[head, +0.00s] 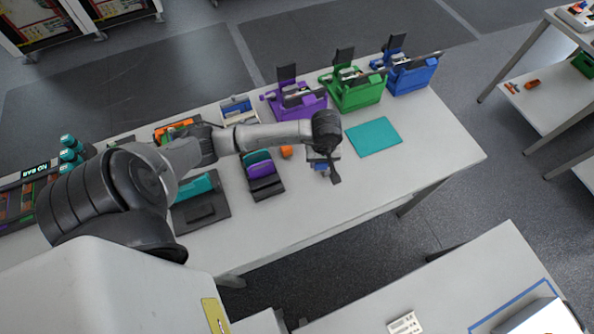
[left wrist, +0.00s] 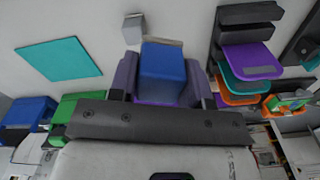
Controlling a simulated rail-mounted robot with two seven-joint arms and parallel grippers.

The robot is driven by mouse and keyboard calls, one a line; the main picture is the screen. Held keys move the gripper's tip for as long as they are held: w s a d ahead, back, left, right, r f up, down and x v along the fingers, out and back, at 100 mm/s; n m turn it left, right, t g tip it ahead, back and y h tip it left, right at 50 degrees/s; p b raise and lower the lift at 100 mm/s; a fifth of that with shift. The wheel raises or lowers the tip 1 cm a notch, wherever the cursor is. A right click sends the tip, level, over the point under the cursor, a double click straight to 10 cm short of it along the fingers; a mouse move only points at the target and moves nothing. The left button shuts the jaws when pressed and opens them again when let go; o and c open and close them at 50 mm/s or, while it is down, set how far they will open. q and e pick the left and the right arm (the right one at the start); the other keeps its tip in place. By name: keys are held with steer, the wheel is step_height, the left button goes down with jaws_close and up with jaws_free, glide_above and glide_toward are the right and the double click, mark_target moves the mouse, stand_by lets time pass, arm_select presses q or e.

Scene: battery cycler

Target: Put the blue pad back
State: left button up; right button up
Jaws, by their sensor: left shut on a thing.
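The blue pad (left wrist: 163,74) is in the left wrist view as a blue block between the two fingers of my left gripper (left wrist: 160,82). The gripper is shut on it. In the head view, my left gripper (head: 322,163) points down over the middle of the table, left of a flat teal mat (head: 374,136). Only a small bit of blue shows there, mostly hidden by the wrist. I cannot tell whether the pad touches the table. My right gripper is in neither view.
A dark rack (head: 268,188) with purple and teal pads stands left of the gripper. Purple (head: 300,107), green (head: 358,92) and blue (head: 411,78) fixtures line the table's back edge. A small blue tray (head: 238,108) is at the back. The table's right end is clear.

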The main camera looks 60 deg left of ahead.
arm_select(q)
steer(key=s+a+f+n, duration=0.1)
steer(key=a+f, duration=0.1)
steer(key=f, duration=0.1)
steer(key=s+a+f+n, duration=0.1)
steer(key=s+a+f, duration=0.1)
steer(key=a+f, duration=0.1)
steer(key=s+a+f+n+b, duration=0.1)
steer(key=a+f+n, duration=0.1)
steer(key=f, duration=0.3)
steer(key=shift+s+a+f, duration=0.15)
steer(key=shift+a, duration=0.25)
steer(key=shift+a+f, duration=0.1)
steer(key=shift+f, duration=2.25)
steer(key=shift+f, duration=0.15)
steer(key=o, duration=0.8)
steer(key=shift+o, duration=0.2)
